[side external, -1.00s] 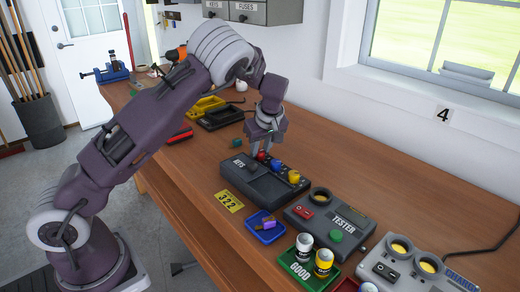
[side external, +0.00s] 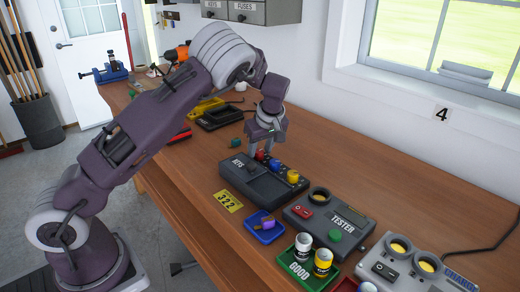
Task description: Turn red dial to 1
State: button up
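The red dial (side external: 260,155) is on the top of the dark grey box marked "KEYS" (side external: 262,185), in a row with a blue dial (side external: 275,165) and a yellow dial (side external: 292,176). My gripper (side external: 261,150) points down at the red dial, with its fingers at or just around it. The dial is partly hidden by the fingers. I cannot tell from this view whether the fingers touch it or how far they are closed. The dial's number marks are too small to read.
A yellow card reading "322" (side external: 228,201) and a blue tray (side external: 264,236) lie in front of the box. A grey tester (side external: 330,222) stands to its right, with a green "GOOD" tray (side external: 300,276) nearer. Bare bench lies behind the box, toward the wall.

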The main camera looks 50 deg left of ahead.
jog(key=shift+s+a, duration=0.1)
jog(key=m, duration=0.2)
jog(key=m+t, duration=0.1)
jog(key=shift+s+a+m+h, duration=0.2)
jog(key=shift+m+h, duration=0.2)
jog(key=m+t, duration=0.1)
jog(key=m, duration=0.1)
jog(key=m+h, duration=0.1)
jog(key=m, duration=0.2)
jog(key=shift+a+t, duration=0.15)
jog(key=shift+t, duration=0.25)
jog(key=m+h, duration=0.1)
jog(key=m, duration=0.2)
jog(key=shift+a+m+t+h, duration=0.1)
jog(key=shift+m+t+h, duration=0.2)
jog(key=shift+h, duration=0.1)
jog(key=m+h, duration=0.2)
jog(key=m, duration=0.3)
jog(key=shift+m, duration=0.4)
jog(key=v, duration=0.8)
jog(key=shift+d+r, duration=0.2)
jog(key=shift+d, duration=0.3)
jog(key=s+d+r, duration=1.1)
jog(key=s+d, duration=0.2)
jog(key=s, duration=0.3)
jog(key=shift+d+n+y, duration=0.3)
jog(key=shift+n, duration=0.1)
